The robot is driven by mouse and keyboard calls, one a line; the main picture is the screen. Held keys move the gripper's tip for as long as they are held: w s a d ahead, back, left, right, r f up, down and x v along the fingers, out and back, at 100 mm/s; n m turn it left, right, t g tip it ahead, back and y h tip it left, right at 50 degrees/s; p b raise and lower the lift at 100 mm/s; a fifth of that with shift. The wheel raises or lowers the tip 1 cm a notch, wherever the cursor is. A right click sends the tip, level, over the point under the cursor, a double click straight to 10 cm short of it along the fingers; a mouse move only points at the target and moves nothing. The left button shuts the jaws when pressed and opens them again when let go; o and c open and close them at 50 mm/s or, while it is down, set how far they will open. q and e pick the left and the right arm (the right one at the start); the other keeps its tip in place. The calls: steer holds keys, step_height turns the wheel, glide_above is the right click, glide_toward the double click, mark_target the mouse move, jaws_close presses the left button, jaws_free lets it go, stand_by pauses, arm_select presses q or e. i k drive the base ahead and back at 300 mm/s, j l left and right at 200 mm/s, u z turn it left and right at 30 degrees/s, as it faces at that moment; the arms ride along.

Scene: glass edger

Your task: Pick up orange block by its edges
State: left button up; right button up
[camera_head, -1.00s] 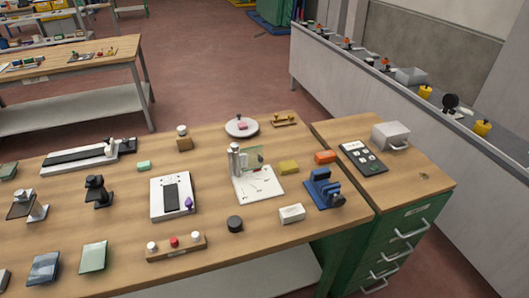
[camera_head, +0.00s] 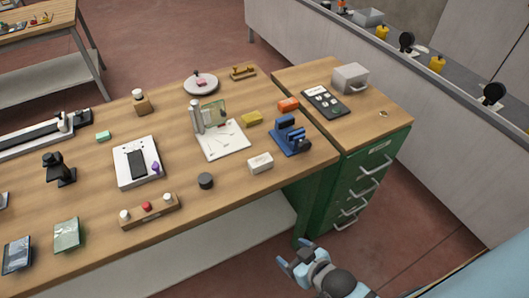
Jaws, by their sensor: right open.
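The orange block (camera_head: 288,104) lies on the wooden workbench (camera_head: 190,211), near its right edge and just behind the blue vise-like device (camera_head: 291,135). My right gripper (camera_head: 291,262) shows at the bottom of the head view. It is open and empty, in front of the bench and below the level of its top, well apart from the block. My left gripper is not in view.
A yellow block (camera_head: 252,118) and a white block (camera_head: 260,163) lie near the blue device. A white plate with an upright post (camera_head: 220,140) stands left of them. A green drawer cabinet (camera_head: 370,175) adjoins the bench, carrying a dark keypad (camera_head: 326,102) and grey box (camera_head: 350,78).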

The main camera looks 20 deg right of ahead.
mark_target(285, 105)
steer(key=u, duration=0.25)
steer(key=k+l+u, duration=0.1)
steer(key=l+u, duration=0.35)
steer(key=k+l+u, duration=0.15)
steer(key=l+u, duration=0.25)
steer(key=k+l+u, duration=0.1)
steer(key=l, duration=0.25)
steer(key=k+l+u, duration=0.1)
steer(key=l, duration=0.3)
steer(key=k+l, duration=0.3)
steer(key=l+u, duration=0.05)
